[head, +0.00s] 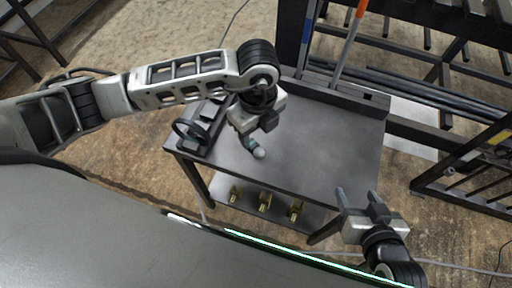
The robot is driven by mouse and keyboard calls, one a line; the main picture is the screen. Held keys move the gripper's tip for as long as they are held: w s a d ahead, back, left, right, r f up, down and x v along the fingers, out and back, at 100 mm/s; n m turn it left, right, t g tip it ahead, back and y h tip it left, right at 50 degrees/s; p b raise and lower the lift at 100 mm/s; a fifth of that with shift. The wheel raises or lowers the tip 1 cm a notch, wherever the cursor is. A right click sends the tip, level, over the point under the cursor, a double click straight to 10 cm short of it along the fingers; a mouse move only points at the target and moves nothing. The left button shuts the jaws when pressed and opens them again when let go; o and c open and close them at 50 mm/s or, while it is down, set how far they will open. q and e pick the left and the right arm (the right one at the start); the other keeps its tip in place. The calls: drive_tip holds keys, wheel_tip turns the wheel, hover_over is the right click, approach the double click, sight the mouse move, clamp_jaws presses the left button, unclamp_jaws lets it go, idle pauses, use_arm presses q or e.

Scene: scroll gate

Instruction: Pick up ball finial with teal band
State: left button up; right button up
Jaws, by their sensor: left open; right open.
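A small rounded grey-teal piece (259,153), which looks like the ball finial, lies on the dark tabletop (320,140) left of its middle. A separate teal band is too small to make out. My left gripper (249,142) is open and points down right at the piece. Its fingers partly hide the piece, and I cannot tell whether they touch it. My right gripper (357,196) is open and empty at the table's front right corner, well apart from the piece.
A dark rack with a ring (190,131) stands at the table's left edge. Several brass pieces (264,201) sit on the lower shelf. An orange-handled rod (350,40) and a blue-handled one (307,35) lean at the back. The tabletop's middle and right are clear.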

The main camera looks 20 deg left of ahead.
sight(256, 148)
use_arm(q)
wheel_tip(256, 148, down, 8)
drive_tip(key=shift+a+r, duration=0.15)
drive_tip(key=shift+r, duration=0.1)
drive_tip(key=shift+w, duration=0.1)
clamp_jaws()
drive_tip(key=shift+r, duration=0.1)
